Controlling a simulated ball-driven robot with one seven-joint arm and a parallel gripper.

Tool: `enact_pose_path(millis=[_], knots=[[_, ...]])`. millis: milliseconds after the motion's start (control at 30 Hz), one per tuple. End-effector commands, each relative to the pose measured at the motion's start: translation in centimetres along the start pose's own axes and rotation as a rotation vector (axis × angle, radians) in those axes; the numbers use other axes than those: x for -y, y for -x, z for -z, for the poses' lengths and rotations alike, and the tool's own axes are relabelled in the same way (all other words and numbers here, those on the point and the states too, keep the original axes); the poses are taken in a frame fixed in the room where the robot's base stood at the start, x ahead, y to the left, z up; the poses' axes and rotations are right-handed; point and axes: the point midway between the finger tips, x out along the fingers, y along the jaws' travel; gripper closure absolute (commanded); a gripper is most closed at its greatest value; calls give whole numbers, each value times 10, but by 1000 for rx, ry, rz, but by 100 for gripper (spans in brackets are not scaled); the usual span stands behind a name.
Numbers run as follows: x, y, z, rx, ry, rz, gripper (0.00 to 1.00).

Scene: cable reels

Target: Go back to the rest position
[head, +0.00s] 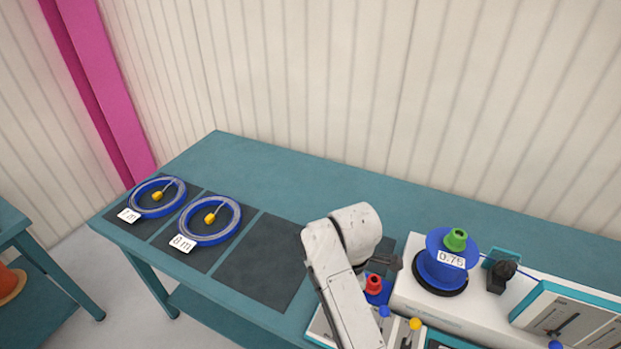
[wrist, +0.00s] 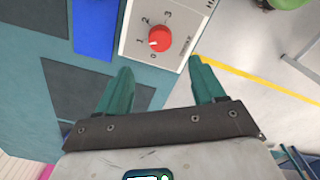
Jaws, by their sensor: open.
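My gripper (wrist: 160,72) is open in the wrist view. Its two teal fingers are spread with nothing between them. A red knob (wrist: 159,39) on a white dial plate (wrist: 183,20) lies beyond the fingertips, apart from them. In the head view my arm reaches over the table (head: 300,190) near the machine's left end. The fingers are mostly hidden there behind the wrist.
Two blue cable rings (head: 158,197) (head: 209,220) with tags lie on dark mats at the left. An empty mat (head: 262,262) is beside them. A white machine (head: 410,296) bears a blue reel (head: 440,262) tagged 0.75 with a green cap (head: 456,239).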

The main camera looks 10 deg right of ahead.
Motion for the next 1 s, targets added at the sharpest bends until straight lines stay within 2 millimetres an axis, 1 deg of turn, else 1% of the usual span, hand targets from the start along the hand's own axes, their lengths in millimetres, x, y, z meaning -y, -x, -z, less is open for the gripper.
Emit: enact_pose_path(millis=[133, 233, 367, 400, 467, 600, 700, 967, 1000], knots=[[4, -3, -5, -3, -36, -9, 31], [17, -12, -20, -15, -152, -40, 31], [47, -24, -49, -54, -418, -113, 31], [58, -25, -58, -72, -511, -137, 31], [74, -26, -71, -101, -644, -171, 31], [110, -20, -96, -175, -924, -236, 31], [131, -13, -108, -227, -1087, -269, 31], [179, 12, -131, -357, -1424, -327, 31], [186, 5, -134, -357, -1457, -320, 31]])
